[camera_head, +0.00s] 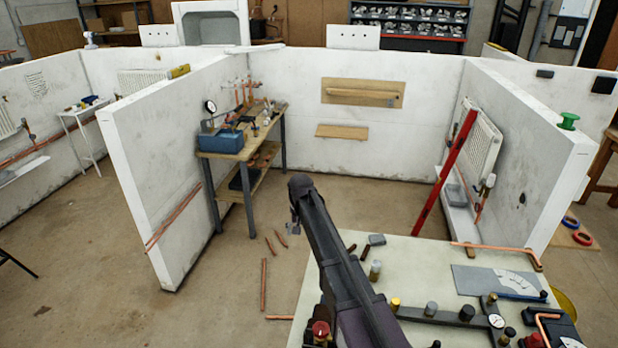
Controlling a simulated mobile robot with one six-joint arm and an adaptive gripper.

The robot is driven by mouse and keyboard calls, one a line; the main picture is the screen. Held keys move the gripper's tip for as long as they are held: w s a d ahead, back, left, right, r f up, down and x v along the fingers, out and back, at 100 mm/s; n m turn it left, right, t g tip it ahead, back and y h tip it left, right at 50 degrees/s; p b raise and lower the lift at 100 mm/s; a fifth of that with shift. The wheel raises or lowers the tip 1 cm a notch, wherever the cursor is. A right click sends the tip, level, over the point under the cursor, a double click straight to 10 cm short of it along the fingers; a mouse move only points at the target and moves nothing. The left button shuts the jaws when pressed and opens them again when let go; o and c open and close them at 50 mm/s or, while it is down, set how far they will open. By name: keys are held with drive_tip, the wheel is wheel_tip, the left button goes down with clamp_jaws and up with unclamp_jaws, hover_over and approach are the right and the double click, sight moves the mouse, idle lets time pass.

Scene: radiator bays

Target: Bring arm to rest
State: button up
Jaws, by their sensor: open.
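My dark arm reaches up and forward from the bottom of the head view, over the left part of a pale worktop (400,268). Its far end bends down beyond the worktop's back left corner. My gripper (292,230) hangs there, small in the picture, above the open floor. It is open, and I see nothing held in it. The arm's links hide part of the worktop and its left edge.
The worktop carries fittings, a gauge (496,321) and a grey plate (497,281). A bench (240,150) with a blue toolbox (221,140) stands left. A red bar (446,172) leans right, near a radiator (482,140). Copper pipes (264,284) lie on the floor. White partitions enclose the bay.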

drive_tip(key=s+d+f+b, duration=0.6)
drive_tip(key=s+d, duration=0.5)
drive_tip(key=s, duration=0.1)
drive_tip(key=s+d+f+b, duration=0.6)
drive_tip(key=s+d, duration=0.6)
drive_tip(key=s, duration=0.1)
drive_tip(key=shift+s, duration=0.25)
drive_tip(key=shift+f, duration=0.1)
